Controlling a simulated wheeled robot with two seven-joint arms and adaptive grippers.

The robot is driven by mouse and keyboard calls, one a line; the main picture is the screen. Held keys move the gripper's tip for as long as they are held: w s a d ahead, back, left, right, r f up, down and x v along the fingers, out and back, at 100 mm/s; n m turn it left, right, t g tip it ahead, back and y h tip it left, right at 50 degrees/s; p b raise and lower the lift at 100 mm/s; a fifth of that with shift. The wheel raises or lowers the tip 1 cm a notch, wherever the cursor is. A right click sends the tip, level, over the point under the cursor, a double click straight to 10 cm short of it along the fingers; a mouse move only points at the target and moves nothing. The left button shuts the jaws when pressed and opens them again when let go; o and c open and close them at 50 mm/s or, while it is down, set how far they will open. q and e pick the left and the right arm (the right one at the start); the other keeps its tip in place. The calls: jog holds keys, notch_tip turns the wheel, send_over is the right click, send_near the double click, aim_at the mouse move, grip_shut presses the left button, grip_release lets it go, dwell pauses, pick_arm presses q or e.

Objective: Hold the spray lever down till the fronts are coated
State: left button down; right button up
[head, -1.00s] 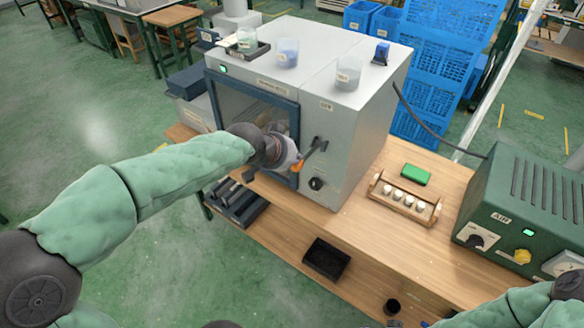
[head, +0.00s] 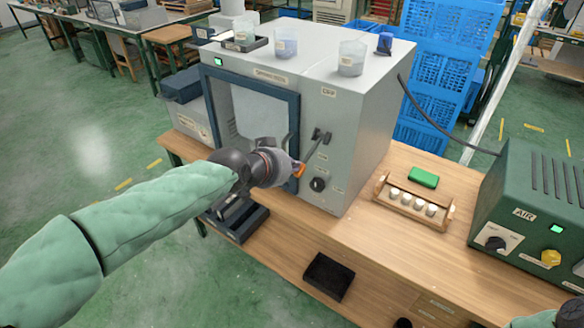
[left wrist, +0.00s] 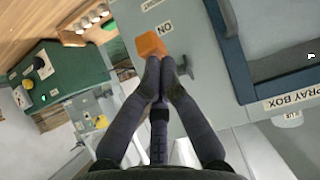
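The grey spray box (head: 362,130) stands on the wooden bench, its dark-framed front window (head: 255,108) pale and hazy. The fronts cannot be made out behind it. The spray lever (head: 313,150) is on the right side panel, slanting down and left to an orange knob (head: 300,170). My left gripper (head: 292,170) is at that knob. In the left wrist view its fingertips (left wrist: 161,68) are together, with the orange knob (left wrist: 150,45) just beyond them; contact is unclear. An ON label (left wrist: 164,28) is close by.
Cups (head: 285,42) stand on top of the box. A wooden rack (head: 412,203) of small white pieces, a green block (head: 424,177) and the green air unit (head: 535,205) are to the right. A black tray (head: 328,276) lies in front. Bare bench top lies between.

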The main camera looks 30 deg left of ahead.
pick_arm(q)
jog(key=shift+f+b, duration=0.3)
jog(key=shift+f, duration=0.15)
pick_arm(e)
jog(key=shift+f, duration=0.45)
pick_arm(q)
jog(key=shift+d+f, duration=0.15)
jog(key=shift+f, duration=0.15)
dwell(3.4)
jog(key=shift+r, duration=0.1)
pick_arm(e)
jog(key=shift+r, duration=0.1)
